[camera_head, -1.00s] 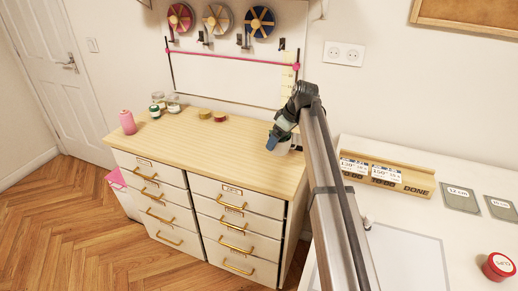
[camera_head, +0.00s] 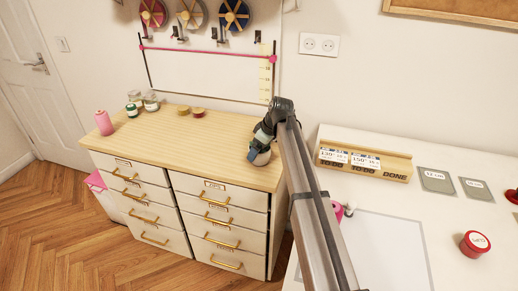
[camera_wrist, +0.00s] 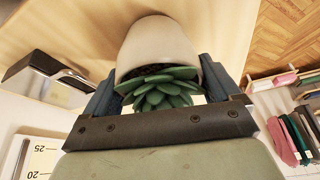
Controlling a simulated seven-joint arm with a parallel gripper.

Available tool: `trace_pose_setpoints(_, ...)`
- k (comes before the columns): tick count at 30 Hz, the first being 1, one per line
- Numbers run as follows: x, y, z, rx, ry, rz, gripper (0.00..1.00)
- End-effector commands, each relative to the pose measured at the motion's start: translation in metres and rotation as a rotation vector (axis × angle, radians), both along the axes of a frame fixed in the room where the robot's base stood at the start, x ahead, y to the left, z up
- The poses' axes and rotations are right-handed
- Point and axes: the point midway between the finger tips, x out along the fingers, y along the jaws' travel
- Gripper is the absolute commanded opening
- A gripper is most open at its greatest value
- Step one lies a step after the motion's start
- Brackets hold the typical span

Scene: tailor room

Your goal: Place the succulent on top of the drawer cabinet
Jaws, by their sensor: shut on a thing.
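The succulent (camera_wrist: 160,88) is a green rosette in a round whitish pot (camera_wrist: 160,45). In the wrist view my gripper (camera_wrist: 160,85) is shut on the pot, one dark finger on each side. In the head view the gripper (camera_head: 260,148) is at the right end of the drawer cabinet's wooden top (camera_head: 190,138), and the pot shows small and partly hidden under it. The cabinet has white drawers with brass handles. I cannot tell whether the pot touches the top.
A pink spool (camera_head: 103,122), several small jars (camera_head: 150,101) and small round tins (camera_head: 190,110) stand on the cabinet's left and back. The middle and front of its top are clear. A white table (camera_head: 400,235) with a wooden card holder (camera_head: 365,161) is to the right.

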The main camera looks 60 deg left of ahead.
Motion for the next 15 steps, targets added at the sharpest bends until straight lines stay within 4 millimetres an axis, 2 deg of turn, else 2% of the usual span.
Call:
trace_pose_setpoints(2, -0.0001, 0.0, -0.0019, 0.0, 0.0, 0.0, 0.47)
trace_pose_setpoints(3, 0.0, 0.0, -0.0022, 0.0, 0.0, 0.0, 0.93)
trace_pose_setpoints(6, -0.0001, 0.0, -0.0019, 0.0, 0.0, 0.0, 1.0)
trace_pose_setpoints(15, 0.0003, -0.0003, 0.0025, 0.0, 0.0, 0.0, 1.0)
